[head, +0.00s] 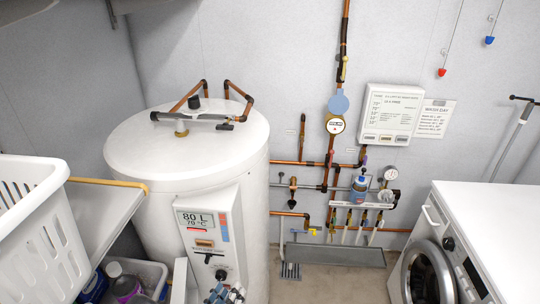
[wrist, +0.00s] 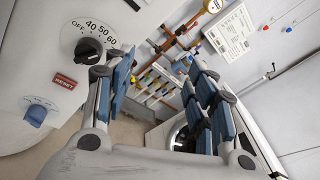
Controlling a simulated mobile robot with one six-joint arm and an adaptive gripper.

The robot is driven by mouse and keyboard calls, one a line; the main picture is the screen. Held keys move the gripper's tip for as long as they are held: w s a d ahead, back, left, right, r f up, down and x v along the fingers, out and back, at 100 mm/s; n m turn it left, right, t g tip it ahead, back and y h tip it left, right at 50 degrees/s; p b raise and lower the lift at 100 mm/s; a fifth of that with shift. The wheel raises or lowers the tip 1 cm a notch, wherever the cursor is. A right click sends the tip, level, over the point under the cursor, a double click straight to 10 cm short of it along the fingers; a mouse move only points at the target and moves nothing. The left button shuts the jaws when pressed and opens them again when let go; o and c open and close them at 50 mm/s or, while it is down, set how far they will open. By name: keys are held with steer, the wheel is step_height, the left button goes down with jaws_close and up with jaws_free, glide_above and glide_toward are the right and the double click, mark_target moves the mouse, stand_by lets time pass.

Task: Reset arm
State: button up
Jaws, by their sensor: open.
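My gripper (wrist: 158,65) is open and empty in the wrist view, its two blue-padded fingers standing wide apart. Pipes and floor show through the gap between them. The left finger is close to a white panel with a temperature dial (wrist: 88,48), and I cannot tell whether they touch. The rest of my arm is not clearly seen.
The white boiler (head: 190,150) has a display panel (head: 205,222). A red reset button (wrist: 65,82) and a blue knob (wrist: 37,112) are left of my gripper. Copper pipes (head: 300,163) run along the wall. A washing machine (head: 475,230) stands right, a white basket (head: 40,225) left.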

steer(key=s+d+r+m+g+h, duration=0.1)
steer(key=d+r+m+g+h, duration=0.5)
steer(key=d+r+m+g, duration=1.05)
steer(key=s+d+r+m+y, duration=0.4)
steer(key=s+d+r+m, duration=0.5)
steer(key=d+m, duration=0.3)
steer(key=s+a+r+m+t+y, duration=0.1)
steer(key=s+r+m+t+y, duration=0.3)
steer(key=s+m, duration=0.5)
steer(key=shift+s+a+r+m+t+y, duration=0.25)
steer(key=shift+r+m+y, duration=0.6)
steer(key=shift+y, duration=0.85)
steer(key=shift+d+r, duration=0.1)
steer(key=shift+c, duration=0.3)
